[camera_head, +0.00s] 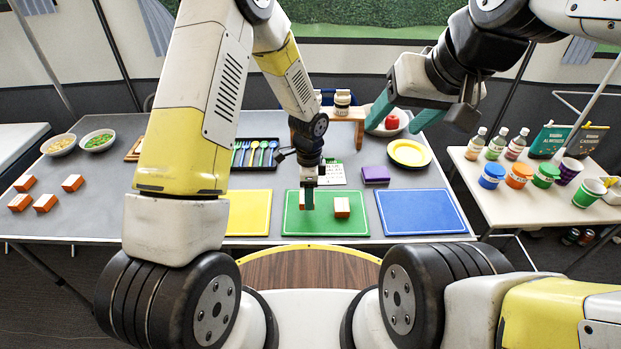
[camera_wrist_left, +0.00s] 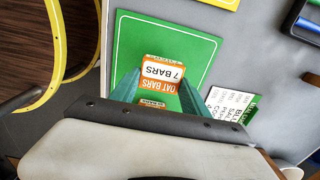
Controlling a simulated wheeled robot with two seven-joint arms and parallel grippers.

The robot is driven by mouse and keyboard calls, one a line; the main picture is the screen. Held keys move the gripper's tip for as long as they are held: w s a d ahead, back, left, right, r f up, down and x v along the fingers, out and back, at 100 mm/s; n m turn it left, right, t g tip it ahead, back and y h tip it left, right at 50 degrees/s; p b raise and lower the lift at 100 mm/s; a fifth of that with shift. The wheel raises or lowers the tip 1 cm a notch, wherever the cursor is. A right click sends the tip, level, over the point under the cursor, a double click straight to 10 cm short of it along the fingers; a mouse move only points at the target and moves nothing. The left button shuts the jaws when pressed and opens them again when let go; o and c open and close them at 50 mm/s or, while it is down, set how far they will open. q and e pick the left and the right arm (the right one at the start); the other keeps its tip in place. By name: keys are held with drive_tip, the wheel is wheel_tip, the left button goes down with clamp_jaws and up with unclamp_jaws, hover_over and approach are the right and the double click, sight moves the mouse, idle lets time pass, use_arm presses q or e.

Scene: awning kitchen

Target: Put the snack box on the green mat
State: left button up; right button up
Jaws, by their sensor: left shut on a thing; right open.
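My left gripper (camera_head: 307,200) is shut on a white and orange snack box (camera_head: 302,199) over the left part of the green mat (camera_head: 323,226). In the left wrist view this box (camera_wrist_left: 163,70) reads "OAT BARS 7 BARS" between the fingertips. I cannot tell whether it touches the mat. My right gripper (camera_head: 405,113) is open and empty, raised above the right back of the table.
A yellow mat (camera_head: 249,213) lies left and a blue mat (camera_head: 422,212) right of the green one. Behind are a cutlery tray (camera_head: 252,164), a white printed card (camera_head: 331,174) and a purple block (camera_head: 376,174). Several boxes (camera_head: 44,203) lie at far left.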

use_arm(q)
drive_tip(key=shift+w+d+f, duration=0.1)
drive_tip(key=shift+d+f, duration=0.1)
drive_tip(key=shift+f, duration=0.7)
drive_tip(key=shift+w+d+f, duration=0.1)
drive_tip(key=shift+d+f, duration=0.05)
drive_tip(key=shift+f, duration=0.7)
drive_tip(key=shift+s+f, duration=0.1)
drive_tip(key=o, duration=1.4)
